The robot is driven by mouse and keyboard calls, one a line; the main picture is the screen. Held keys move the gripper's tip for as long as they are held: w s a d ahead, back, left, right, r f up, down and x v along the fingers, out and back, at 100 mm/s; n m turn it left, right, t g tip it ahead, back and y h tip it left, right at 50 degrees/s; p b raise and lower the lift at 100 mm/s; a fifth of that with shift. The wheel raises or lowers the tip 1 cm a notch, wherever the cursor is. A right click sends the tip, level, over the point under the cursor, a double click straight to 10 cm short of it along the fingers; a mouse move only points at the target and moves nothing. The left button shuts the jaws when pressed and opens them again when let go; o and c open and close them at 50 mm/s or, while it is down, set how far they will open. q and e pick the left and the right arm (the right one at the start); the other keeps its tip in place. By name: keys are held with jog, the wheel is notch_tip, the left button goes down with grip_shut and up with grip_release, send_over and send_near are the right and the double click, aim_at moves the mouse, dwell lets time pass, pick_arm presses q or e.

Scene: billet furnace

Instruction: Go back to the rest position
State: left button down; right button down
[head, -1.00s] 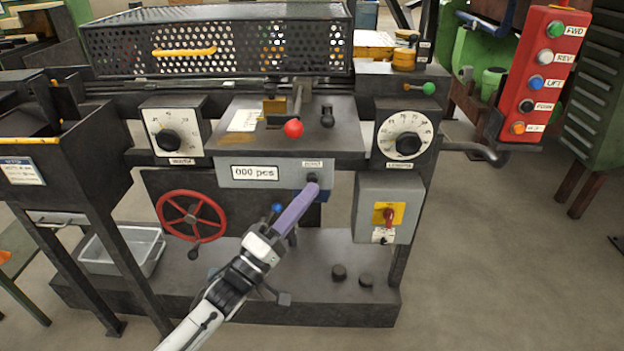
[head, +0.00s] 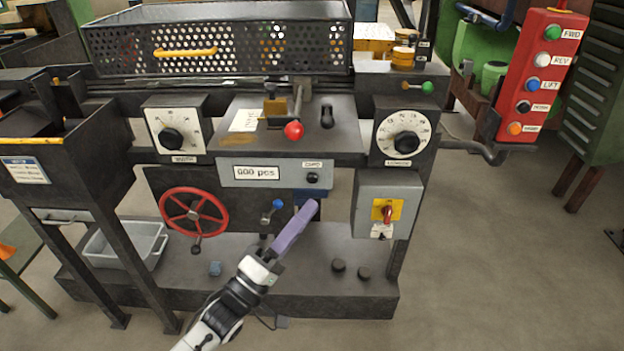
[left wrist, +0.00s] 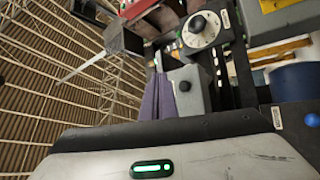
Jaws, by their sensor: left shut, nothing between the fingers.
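My left gripper (head: 314,205) shows in the head view in front of the machine, low and below the counter panel (head: 276,173) that reads "000 pcs". Its purple fingers are shut with nothing between them, and they are apart from the black knob (head: 312,178) on that panel. In the left wrist view the purple fingers (left wrist: 158,97) show side by side, with a dial (left wrist: 202,28) beyond them. My right gripper is in neither view.
A red handwheel (head: 194,213) is left of my arm. A switch box (head: 387,206) with a red switch is to the right. A red push-button box (head: 540,75) hangs at the upper right. A grey bin (head: 124,245) stands at the lower left. The floor at the right is clear.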

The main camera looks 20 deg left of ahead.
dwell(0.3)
pick_arm(q)
jog(key=s+f+m+g+y, duration=0.2)
jog(key=s+f+g+y, duration=0.15)
jog(key=f, duration=0.45)
jog(key=s+f+m+g+y, duration=0.25)
jog(key=s+f, duration=0.25)
jog(key=f, duration=0.4)
jog(key=s+f+m+g, duration=0.3)
jog(key=s+f, duration=0.2)
jog(key=s, duration=0.3)
jog(key=s+f+m+g+y, duration=0.1)
jog(key=s+f+m+g, duration=0.2)
jog(key=s+f, duration=0.3)
jog(key=shift+s+a+m+g, duration=0.15)
jog(key=shift+s+m+g, duration=0.15)
jog(key=shift+s+m, duration=0.4)
jog(key=shift+s, duration=0.1)
